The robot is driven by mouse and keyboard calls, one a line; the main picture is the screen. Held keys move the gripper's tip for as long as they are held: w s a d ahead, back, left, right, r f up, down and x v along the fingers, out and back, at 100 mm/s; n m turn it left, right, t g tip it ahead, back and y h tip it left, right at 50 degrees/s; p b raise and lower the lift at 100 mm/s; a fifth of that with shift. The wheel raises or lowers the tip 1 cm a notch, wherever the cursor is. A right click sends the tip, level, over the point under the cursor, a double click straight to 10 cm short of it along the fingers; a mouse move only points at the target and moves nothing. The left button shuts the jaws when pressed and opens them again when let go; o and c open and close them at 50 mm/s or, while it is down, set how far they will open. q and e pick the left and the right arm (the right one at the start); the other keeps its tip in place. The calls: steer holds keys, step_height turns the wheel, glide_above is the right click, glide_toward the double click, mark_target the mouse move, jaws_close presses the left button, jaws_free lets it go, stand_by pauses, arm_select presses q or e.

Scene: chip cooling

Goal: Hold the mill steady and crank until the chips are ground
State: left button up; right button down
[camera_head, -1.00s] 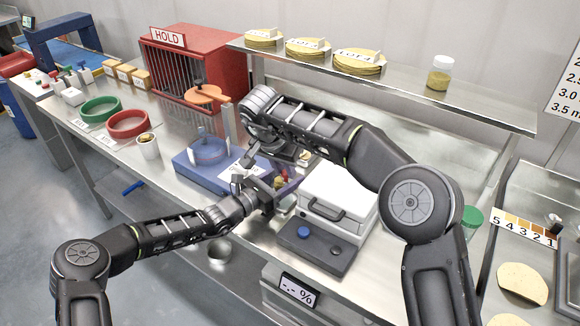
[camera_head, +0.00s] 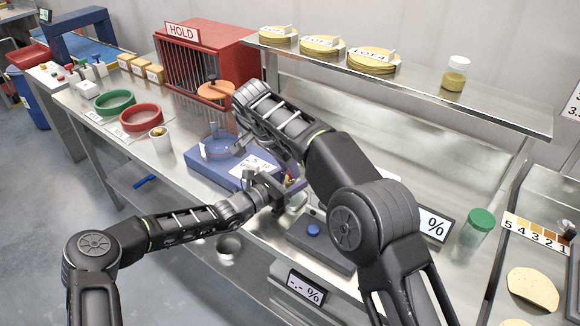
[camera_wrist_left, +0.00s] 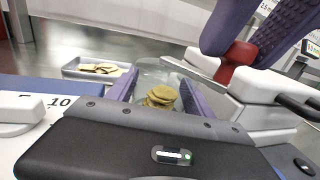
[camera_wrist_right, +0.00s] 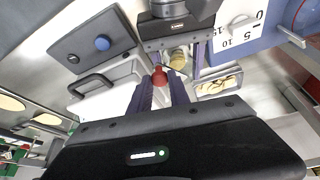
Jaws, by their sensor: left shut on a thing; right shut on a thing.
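The mill's clear cup (camera_wrist_left: 160,98) holds yellow-brown chips. It sits between my left gripper's purple fingers in the left wrist view, and that gripper (camera_head: 279,194) is shut on it. The red crank knob (camera_wrist_right: 160,76) shows between my right gripper's fingers in the right wrist view, and it also shows in the left wrist view (camera_wrist_left: 238,55). My right gripper (camera_wrist_right: 161,92) is shut on this knob, close beside the cup. In the head view my right arm hides most of the mill and the right gripper's body. How finely the chips are broken cannot be told.
A blue device with a white scale (camera_head: 252,166) stands left of the mill. A grey unit with a blue button (camera_head: 316,243) is close on the right. A small tray of chips (camera_wrist_left: 70,70) lies behind. A green-lidded jar (camera_head: 479,228) stands further right.

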steer(key=shift+a, duration=0.15)
steer(key=c, duration=1.2)
jaws_free()
steer(key=shift+r, duration=0.1)
steer(key=shift+c, duration=0.2)
steer(key=s+a+r, duration=0.2)
steer(key=s+a, duration=0.7)
steer(key=shift+a+r, duration=0.2)
steer(key=shift+r, duration=0.15)
